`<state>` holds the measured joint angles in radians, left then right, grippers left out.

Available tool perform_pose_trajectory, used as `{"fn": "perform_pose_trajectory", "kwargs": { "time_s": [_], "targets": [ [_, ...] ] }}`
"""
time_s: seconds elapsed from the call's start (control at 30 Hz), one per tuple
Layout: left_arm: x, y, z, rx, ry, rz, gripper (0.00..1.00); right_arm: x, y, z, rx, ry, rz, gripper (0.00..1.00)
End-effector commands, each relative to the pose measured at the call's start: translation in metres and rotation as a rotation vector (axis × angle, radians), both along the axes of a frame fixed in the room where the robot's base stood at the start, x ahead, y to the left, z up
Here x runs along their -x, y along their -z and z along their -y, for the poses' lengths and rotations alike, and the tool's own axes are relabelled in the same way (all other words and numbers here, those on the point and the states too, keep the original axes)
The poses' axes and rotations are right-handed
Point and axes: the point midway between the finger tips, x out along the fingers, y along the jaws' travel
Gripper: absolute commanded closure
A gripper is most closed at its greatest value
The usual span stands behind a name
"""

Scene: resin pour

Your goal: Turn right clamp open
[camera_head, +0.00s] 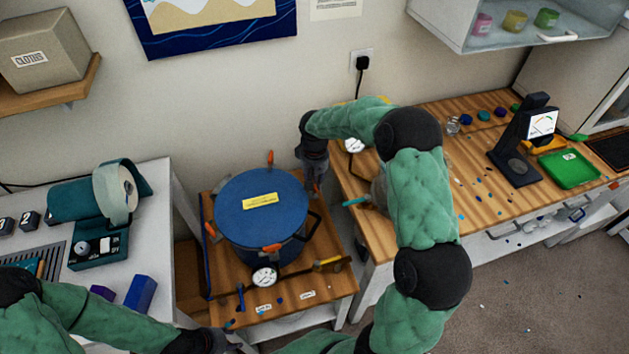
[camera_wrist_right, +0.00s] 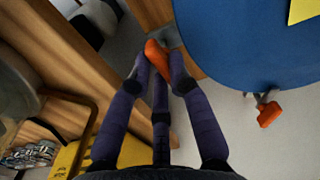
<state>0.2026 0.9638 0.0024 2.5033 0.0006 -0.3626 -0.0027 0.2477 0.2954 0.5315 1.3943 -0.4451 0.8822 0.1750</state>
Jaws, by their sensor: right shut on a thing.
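The blue pressure pot (camera_head: 262,205) stands on a small wooden table, its lid on and a yellow label on top. My right gripper (camera_head: 315,184) is at the pot's right side. In the right wrist view, its fingers (camera_wrist_right: 160,68) are closed around the orange handle of the right clamp (camera_wrist_right: 155,52), close to the blue lid (camera_wrist_right: 245,45). In the head view this clamp is mostly hidden by the gripper. My left gripper (camera_head: 222,342) is low at the bottom edge, away from the pot, and its fingers are unclear.
Other orange clamps sit at the lid's back (camera_head: 270,157), left (camera_head: 209,229) and front (camera_head: 271,247). A pressure gauge (camera_head: 264,276) and a hose fitting are in front of the pot. A wooden bench (camera_head: 465,185) stands close on the right, partly behind my right arm.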

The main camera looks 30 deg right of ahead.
Motion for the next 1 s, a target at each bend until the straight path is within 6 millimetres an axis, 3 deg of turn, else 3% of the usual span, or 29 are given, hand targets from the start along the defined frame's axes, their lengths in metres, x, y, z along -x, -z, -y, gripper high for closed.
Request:
{"fn": "perform_pose_trajectory", "kwargs": {
  "time_s": [0.3,0.77,0.8,0.87,0.9,1.0],
  "targets": [
    [-0.0001,0.0005,0.0,0.0,0.0,0.0,0.6,-0.0006,-0.0012,0.0003,0.0,0.096,0.003,1.0],
    [0.0,0.0005,0.0,0.0,0.0,0.0,0.6,-0.0007,-0.0014,0.0004,0.001,0.11,0.004,1.0],
    [0.0,0.0005,0.0,0.0,0.0,0.0,0.6,-0.0007,-0.0014,0.0004,0.001,0.11,0.004,0.78],
    [0.0,0.0005,0.0,0.0,0.0,0.0,0.6,-0.0007,-0.0013,0.0003,0.001,0.11,0.004,0.61],
    [0.0,0.0005,0.0,0.0,0.0,0.0,0.6,-0.0006,-0.0012,0.0003,0.0,0.11,0.003,0.56],
    [0.0,0.0006,0.0,0.0,0.0,0.0,0.6,-0.0003,-0.0009,0.0001,0.0,0.109,0.002,0.56]
  ]
}}
